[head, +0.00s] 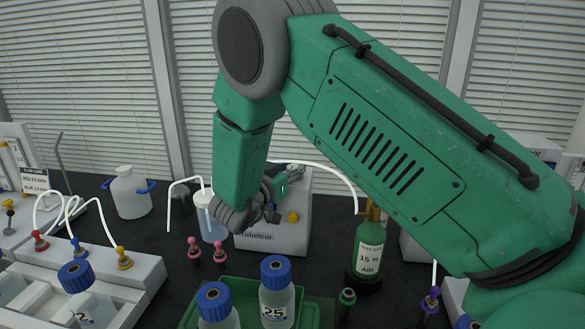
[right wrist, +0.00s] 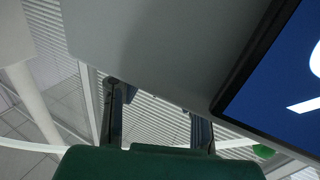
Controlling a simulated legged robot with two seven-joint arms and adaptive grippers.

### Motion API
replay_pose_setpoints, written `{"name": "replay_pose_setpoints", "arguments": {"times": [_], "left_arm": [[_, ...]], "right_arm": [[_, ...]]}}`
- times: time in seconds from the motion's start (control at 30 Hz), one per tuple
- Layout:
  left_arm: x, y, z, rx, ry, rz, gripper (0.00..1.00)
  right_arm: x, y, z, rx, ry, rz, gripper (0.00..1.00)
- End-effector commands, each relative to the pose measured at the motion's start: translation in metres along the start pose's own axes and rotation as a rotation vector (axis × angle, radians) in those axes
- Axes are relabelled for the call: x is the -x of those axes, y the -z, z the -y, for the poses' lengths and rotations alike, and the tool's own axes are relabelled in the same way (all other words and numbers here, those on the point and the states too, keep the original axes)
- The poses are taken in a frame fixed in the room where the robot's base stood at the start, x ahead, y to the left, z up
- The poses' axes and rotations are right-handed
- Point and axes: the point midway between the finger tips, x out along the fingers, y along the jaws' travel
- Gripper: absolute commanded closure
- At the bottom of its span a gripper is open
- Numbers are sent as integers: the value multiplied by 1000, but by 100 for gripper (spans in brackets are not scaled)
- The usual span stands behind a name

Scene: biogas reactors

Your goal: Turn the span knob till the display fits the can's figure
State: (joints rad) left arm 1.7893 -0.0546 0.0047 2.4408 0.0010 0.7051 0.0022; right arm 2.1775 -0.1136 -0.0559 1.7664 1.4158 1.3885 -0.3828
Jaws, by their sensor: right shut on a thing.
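The grey analyser box (head: 275,240) stands at the back middle of the bench, with a yellow knob (head: 293,217) on its front. My right gripper (head: 262,212) is at the box's front, left of the yellow knob. It is shut on what seems to be the span knob, which its fingers hide. The right wrist view shows its two fingers (right wrist: 158,122) against the grey housing. A blue display (right wrist: 290,85) with part of a white figure shows there; its full reading is cut off. The green gas can (head: 369,246) has a label reading 15 % AIR. My left gripper is out of view.
Blue-capped bottles (head: 277,295) stand in a green tray (head: 240,287) in front. A white jug (head: 131,193) and a white manifold (head: 140,278) with tubes are at the left. Pink-topped connectors (head: 194,250) stand before the box. My right arm covers much of the right side.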

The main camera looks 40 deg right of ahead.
Motion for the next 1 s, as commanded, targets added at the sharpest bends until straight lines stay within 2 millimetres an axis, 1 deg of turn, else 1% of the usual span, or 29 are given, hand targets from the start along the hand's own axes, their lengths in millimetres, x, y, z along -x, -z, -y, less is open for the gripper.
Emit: {"name": "replay_pose_setpoints", "arguments": {"times": [0.03,0.33,0.37,0.4,0.43,0.77,0.87,0.97,1.0], "left_arm": [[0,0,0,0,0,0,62],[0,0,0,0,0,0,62],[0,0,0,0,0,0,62],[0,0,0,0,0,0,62],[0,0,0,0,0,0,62],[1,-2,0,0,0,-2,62],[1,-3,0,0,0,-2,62],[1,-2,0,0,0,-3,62],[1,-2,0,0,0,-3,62]], "right_arm": [[2,-7,0,8,2,15,100],[2,-7,-1,8,1,15,100],[2,-7,-1,7,1,15,73],[2,-7,-1,7,1,15,59],[2,-7,-1,7,0,14,52],[3,-2,-2,1,-1,5,52],[10,-2,-1,1,0,5,52],[26,-2,0,2,2,4,52],[35,-2,0,1,2,5,52]]}}
